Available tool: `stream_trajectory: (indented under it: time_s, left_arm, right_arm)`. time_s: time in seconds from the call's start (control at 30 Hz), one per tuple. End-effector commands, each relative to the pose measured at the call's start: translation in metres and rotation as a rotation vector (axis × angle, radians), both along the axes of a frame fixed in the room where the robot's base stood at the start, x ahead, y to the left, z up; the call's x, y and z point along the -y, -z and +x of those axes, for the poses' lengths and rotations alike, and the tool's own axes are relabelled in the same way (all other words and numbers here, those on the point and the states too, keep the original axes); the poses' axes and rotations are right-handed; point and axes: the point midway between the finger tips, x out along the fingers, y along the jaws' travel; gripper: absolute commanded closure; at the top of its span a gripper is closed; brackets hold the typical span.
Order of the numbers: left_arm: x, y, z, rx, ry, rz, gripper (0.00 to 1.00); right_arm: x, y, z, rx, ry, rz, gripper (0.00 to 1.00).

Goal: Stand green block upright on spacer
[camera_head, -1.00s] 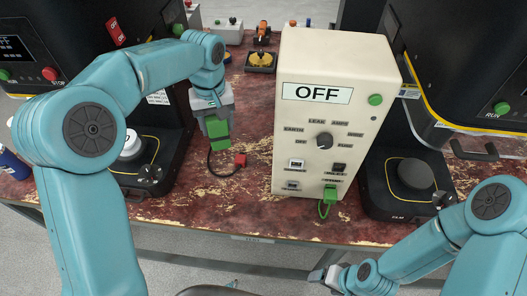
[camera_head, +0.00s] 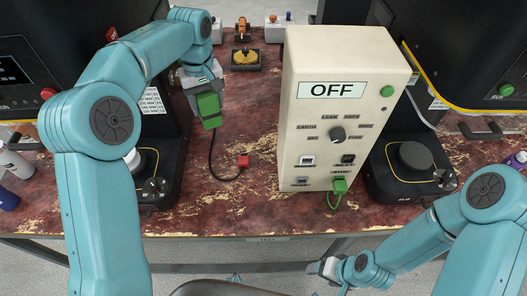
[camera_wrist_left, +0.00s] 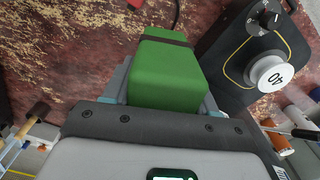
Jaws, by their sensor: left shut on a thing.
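The green block (camera_head: 208,104) with a dark band is in my left gripper (camera_head: 200,91), held in the air over the table's left part. In the left wrist view the green block (camera_wrist_left: 165,75) sits between the two grey fingers of my left gripper (camera_wrist_left: 163,92), which are shut on it. The dark band crosses its far end. My right gripper (camera_head: 326,268) is low in front of the table's front edge, small and partly hidden; I cannot tell whether it is open. I cannot identify the spacer for certain in either view.
A cream tester box (camera_head: 341,110) marked OFF stands mid-table, right of the block. A red connector (camera_head: 243,161) on a black cable lies below the block. A yellow-topped dark base (camera_head: 246,58) is at the back. Black machines flank both sides. The table (camera_head: 240,205) is bare in front.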

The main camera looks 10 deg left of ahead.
Motion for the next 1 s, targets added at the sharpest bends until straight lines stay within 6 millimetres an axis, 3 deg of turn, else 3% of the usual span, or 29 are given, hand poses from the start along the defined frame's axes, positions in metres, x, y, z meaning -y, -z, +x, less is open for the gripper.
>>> stream_trajectory:
  time_s: [0.17, 0.6, 1.0]
  left_arm:
    - [-0.003, 0.02, -0.001, -0.004, -0.011, 0.001, 0.73]
    - [-0.001, 0.14, -0.001, -0.005, -0.008, 0.0, 0.73]
    - [-0.003, 0.187, 0.0, -0.003, -0.008, -0.001, 0.73]
  right_arm:
    - [0.0, -0.001, 0.0, 0.0, 0.001, 0.0, 0.28]
    - [0.0, -0.003, 0.0, 0.0, 0.0, 0.0, 0.28]
    - [0.0, -0.006, 0.0, 0.0, 0.0, 0.0, 0.28]
